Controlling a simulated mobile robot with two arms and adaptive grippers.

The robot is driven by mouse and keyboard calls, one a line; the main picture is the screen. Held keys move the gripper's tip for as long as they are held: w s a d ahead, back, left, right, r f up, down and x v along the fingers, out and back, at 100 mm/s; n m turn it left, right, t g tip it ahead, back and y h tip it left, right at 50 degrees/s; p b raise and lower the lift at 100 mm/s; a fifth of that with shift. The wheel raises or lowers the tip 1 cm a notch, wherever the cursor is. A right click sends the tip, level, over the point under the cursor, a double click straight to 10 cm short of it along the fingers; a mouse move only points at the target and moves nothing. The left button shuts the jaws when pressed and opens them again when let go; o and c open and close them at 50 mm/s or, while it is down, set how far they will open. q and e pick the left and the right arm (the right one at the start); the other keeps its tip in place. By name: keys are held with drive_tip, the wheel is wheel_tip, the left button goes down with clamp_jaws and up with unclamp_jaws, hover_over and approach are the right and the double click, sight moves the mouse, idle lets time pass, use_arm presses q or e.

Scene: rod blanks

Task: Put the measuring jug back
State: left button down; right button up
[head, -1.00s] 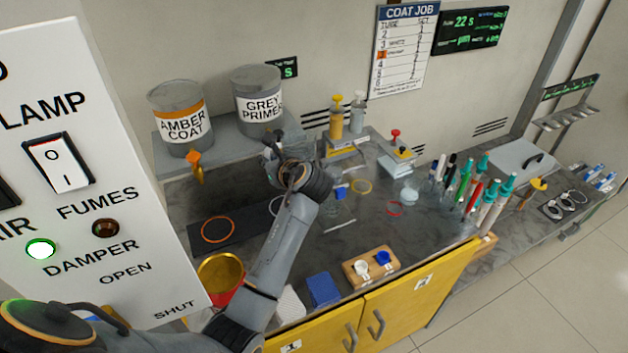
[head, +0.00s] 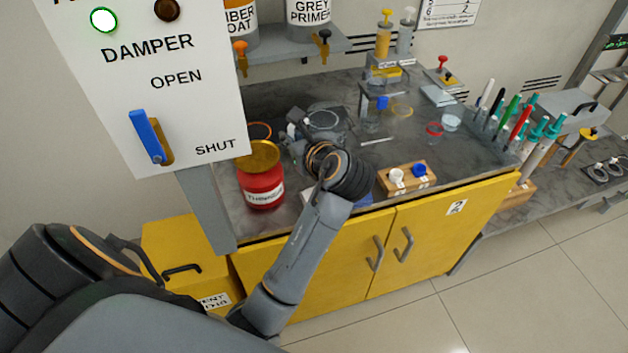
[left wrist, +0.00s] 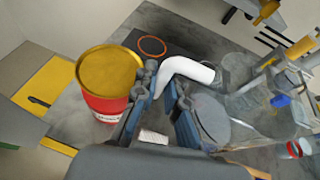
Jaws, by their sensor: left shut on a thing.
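My left gripper (head: 296,135) hangs over the bench, just right of the red THINNER can. In the left wrist view my left gripper (left wrist: 167,90) is shut on a white bent piece (left wrist: 190,70), which appears to be the measuring jug's handle. A grey round shape right of the fingers may be the jug's body; I cannot tell for sure. In the head view my gripper and arm mostly hide the held thing. My right gripper is not in view.
The red THINNER can (head: 262,188) with a gold top stands close to my gripper. An orange ring (left wrist: 152,47) lies on the dark mat. A wooden block with cups (head: 407,178), a clear stand and a marker rack are to the right. A damper panel (head: 150,80) hangs at left.

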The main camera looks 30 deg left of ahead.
use_arm(q)
drive_tip(key=w+a+f, duration=0.2)
drive_tip(key=w+f, duration=0.1)
drive_tip(key=w+a+f+b, duration=0.1)
drive_tip(key=w+a+f, duration=0.1)
drive_tip(key=a+f, duration=0.1)
drive_tip(key=w+a+f, duration=0.2)
drive_tip(key=w+f, duration=0.1)
drive_tip(key=f, duration=0.1)
drive_tip(key=shift+w+a+f, duration=0.1)
drive_tip(key=shift+w+a, duration=0.25)
drive_tip(key=shift+a, duration=0.05)
drive_tip(key=shift+w+a+f, duration=0.2)
drive_tip(key=shift+w+f, duration=0.1)
drive_tip(key=shift+f, duration=0.2)
wheel_tip(320, 180, down, 2)
drive_tip(key=shift+f+b, duration=0.25)
drive_tip(key=shift+b, duration=0.05)
drive_tip(key=shift+f, duration=0.2)
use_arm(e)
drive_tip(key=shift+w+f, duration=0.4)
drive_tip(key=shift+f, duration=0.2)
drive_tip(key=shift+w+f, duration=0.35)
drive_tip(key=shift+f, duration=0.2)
use_arm(q)
drive_tip(key=shift+f, duration=0.1)
